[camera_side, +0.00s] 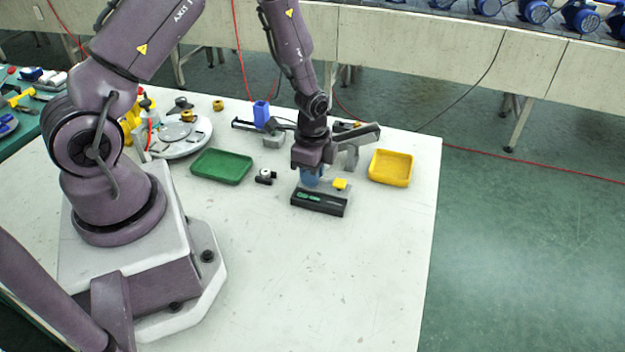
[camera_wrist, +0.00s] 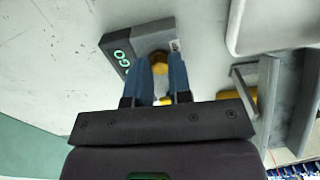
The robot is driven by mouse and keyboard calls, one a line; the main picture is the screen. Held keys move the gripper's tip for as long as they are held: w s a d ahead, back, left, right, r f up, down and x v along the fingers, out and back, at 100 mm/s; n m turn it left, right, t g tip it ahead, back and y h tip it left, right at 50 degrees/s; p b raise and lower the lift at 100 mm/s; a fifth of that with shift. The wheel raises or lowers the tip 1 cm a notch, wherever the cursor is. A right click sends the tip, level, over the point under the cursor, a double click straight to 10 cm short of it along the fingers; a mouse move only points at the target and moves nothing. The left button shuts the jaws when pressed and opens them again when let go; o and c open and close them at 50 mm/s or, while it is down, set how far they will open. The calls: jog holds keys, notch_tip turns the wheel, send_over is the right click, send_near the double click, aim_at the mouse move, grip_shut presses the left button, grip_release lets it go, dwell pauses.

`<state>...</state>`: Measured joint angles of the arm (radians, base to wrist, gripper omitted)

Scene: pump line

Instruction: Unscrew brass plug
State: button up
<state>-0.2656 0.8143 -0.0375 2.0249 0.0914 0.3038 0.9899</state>
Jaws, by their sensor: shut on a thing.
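My gripper (camera_side: 311,176) is low over the black-and-grey gauge block, and its blue fingers show on either side of a brass-coloured piece in the wrist view. The gripper (camera_wrist: 160,80) is shut on this piece, which looks like the brass plug (camera_wrist: 160,63). The gauge block (camera_side: 318,203) has a green GO mark on its black front, and it also shows in the wrist view (camera_wrist: 120,58). The plug is hidden by the fingers in the side view. I cannot tell whether it is seated in the block or clear of it.
A yellow tray (camera_side: 390,168) is to the right and a green tray (camera_side: 221,166) to the left. A grey fixture (camera_side: 352,155) stands close behind the gripper. A small black-and-white part (camera_side: 265,176) lies left of the block. The table front (camera_side: 300,280) is clear.

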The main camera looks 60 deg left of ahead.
jog(key=n, duration=0.3)
jog(key=shift+n, duration=0.3)
jog(key=shift+n, duration=0.5)
jog(key=n, duration=0.3)
jog(key=shift+n, duration=1.5)
jog(key=n, duration=0.7)
